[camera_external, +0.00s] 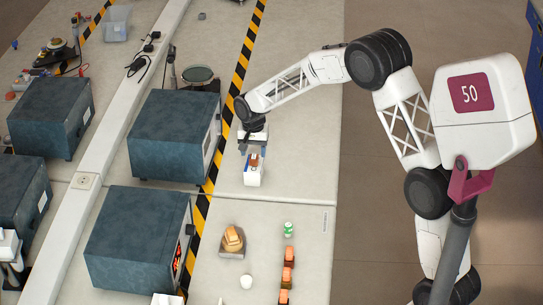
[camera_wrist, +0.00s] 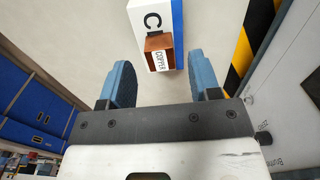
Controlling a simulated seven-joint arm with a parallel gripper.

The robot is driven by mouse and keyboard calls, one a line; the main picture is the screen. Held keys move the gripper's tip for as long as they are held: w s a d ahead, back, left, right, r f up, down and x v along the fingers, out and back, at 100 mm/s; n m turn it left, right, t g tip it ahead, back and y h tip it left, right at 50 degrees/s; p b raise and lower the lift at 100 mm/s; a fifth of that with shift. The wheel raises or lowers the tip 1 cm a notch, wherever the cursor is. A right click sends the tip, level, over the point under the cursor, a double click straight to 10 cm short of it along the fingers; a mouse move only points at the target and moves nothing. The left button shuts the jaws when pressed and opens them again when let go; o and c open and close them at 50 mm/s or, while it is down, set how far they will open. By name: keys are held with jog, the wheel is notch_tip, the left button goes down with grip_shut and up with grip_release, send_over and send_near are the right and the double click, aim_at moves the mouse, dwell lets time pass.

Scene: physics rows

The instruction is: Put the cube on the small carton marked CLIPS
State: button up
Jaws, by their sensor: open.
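A brown copper-coloured cube with a white label reading COPPER (camera_wrist: 160,56) sits on the white-and-blue carton (camera_wrist: 146,18) in the wrist view. Only a large letter C shows of the carton's marking; the rest is hidden or out of view. In the external view the carton (camera_external: 253,179) stands on the bench with the cube (camera_external: 254,160) at its top. My gripper (camera_wrist: 160,62) is open, its two blue fingers on either side of the cube with gaps visible. In the external view my gripper (camera_external: 252,147) is just behind and above the cube, partly hiding it.
Large dark blue-grey boxes (camera_external: 174,135) stand to the left, beyond a yellow-black stripe (camera_external: 245,50). Nearer the front are a bread-like item on a small tray (camera_external: 232,240), a green-and-white can (camera_external: 288,228), a white rounded object (camera_external: 246,282) and a row of orange-brown blocks (camera_external: 287,275). Bench right of the carton is clear.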

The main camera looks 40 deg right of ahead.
aim_at(255, 158)
notch_tip(255, 158, up, 9)
dwell(0.4)
jog(key=shift+r, duration=0.1)
dwell(0.5)
jog(key=s+d+r+n, duration=0.1)
jog(key=s+r, duration=0.4)
jog(key=s, duration=0.4)
jog(key=s+r+n+t, duration=0.1)
jog(key=s+r+n, duration=0.1)
jog(key=s+r, duration=0.5)
jog(key=s+d+r+n, duration=0.1)
jog(key=s+r, duration=0.1)
jog(key=s, duration=0.8)
jog(key=s+f+n+t, duration=0.1)
jog(key=s+n, duration=0.3)
jog(key=s, duration=2.4)
jog(key=shift+s+d+f+n+t, duration=0.25)
jog(key=shift+d+n+t, duration=0.05)
jog(key=shift+d+n, duration=0.1)
